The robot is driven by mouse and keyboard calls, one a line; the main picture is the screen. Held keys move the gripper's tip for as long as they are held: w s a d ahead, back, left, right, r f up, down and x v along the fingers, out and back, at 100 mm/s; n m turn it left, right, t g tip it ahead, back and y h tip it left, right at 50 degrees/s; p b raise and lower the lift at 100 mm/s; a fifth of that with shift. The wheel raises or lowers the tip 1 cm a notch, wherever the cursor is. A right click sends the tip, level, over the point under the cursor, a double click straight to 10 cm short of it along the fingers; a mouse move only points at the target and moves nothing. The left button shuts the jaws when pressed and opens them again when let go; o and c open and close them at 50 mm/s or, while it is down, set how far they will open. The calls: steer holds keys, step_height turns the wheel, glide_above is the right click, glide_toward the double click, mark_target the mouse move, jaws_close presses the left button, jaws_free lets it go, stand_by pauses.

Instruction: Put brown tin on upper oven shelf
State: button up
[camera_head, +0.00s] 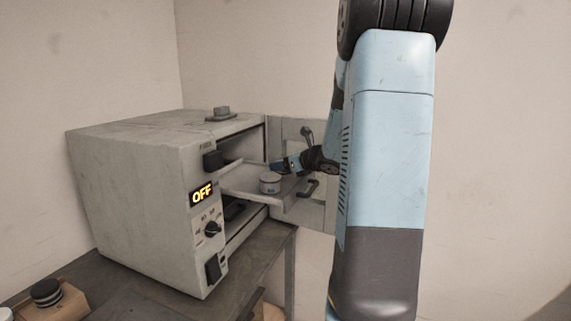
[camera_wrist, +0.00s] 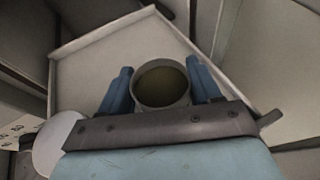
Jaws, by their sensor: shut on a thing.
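My gripper (camera_head: 279,167) is shut on a small round tin (camera_head: 270,184). In the wrist view the tin (camera_wrist: 163,84) has a pale rim, an open top and a brownish-olive inside, with a blue finger of my gripper (camera_wrist: 161,88) at each side. In the head view its side looks pale grey. The tin is upright over the pulled-out upper oven shelf (camera_head: 238,178), a pale tray that also fills the middle of the wrist view (camera_wrist: 85,72). I cannot tell whether the tin's base touches the tray.
The grey oven (camera_head: 130,170) stands on a dark table (camera_head: 262,258), its display reading OFF. Its door (camera_head: 318,212) is open at the right. A small round object (camera_head: 222,112) sits on top. A dark striped tin (camera_head: 46,292) stands on a wooden block at lower left.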

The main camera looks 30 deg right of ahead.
steer(key=shift+s+f, duration=0.1)
steer(key=shift+f, duration=0.2)
